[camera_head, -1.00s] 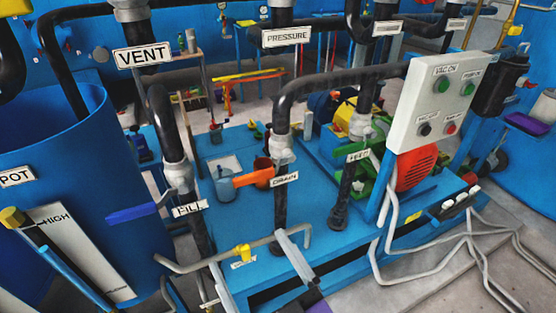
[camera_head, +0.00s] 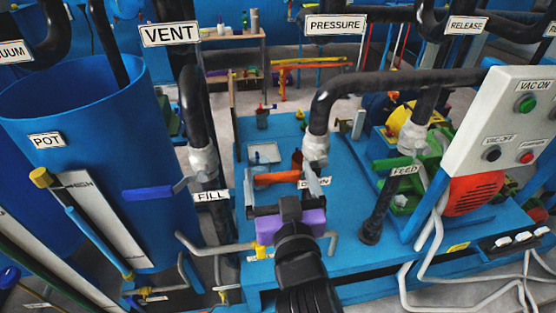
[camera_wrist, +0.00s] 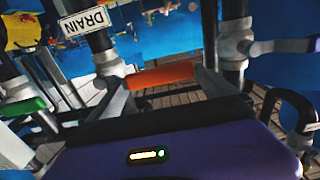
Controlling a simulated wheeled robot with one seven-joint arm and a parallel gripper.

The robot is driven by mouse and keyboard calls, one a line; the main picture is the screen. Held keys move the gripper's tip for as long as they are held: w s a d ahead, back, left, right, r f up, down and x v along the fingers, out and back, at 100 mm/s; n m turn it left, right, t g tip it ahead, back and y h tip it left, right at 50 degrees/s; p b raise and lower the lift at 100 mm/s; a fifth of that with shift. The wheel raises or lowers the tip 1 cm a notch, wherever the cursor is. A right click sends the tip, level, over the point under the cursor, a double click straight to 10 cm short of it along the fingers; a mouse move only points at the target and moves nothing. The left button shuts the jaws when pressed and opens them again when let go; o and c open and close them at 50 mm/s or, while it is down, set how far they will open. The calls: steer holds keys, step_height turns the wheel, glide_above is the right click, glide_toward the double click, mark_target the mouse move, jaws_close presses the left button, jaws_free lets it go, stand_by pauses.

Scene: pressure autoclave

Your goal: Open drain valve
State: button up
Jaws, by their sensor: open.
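The drain valve's orange handle (camera_head: 278,178) sticks out to the left of the white joint (camera_head: 315,148) on the drain pipe. The DRAIN label (camera_head: 314,182) is partly covered by a finger; it shows upside down in the wrist view (camera_wrist: 84,21). My gripper (camera_head: 281,188) is open, its purple body in front of the handle. In the wrist view the orange handle (camera_wrist: 160,75) lies crosswise between the two spread fingers of my gripper (camera_wrist: 160,88). Whether a finger touches it, I cannot tell.
The blue FILL handle (camera_head: 150,193) is to the left, beside the blue pot (camera_head: 62,110). The green FEED handle (camera_head: 392,164) and the white control panel (camera_head: 500,125) are to the right. A grey pipe with a yellow handle (camera_head: 261,250) runs low in front.

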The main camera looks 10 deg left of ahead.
steer(key=shift+x, duration=2)
steer(key=c, duration=1.8)
steer(key=r+m, duration=0.2)
steer(key=d+r+m, duration=0.1)
steer(key=r+m, duration=0.1)
steer(key=shift+w+m, duration=0.15)
steer(key=shift+m, duration=0.15)
steer(key=o, duration=1.8)
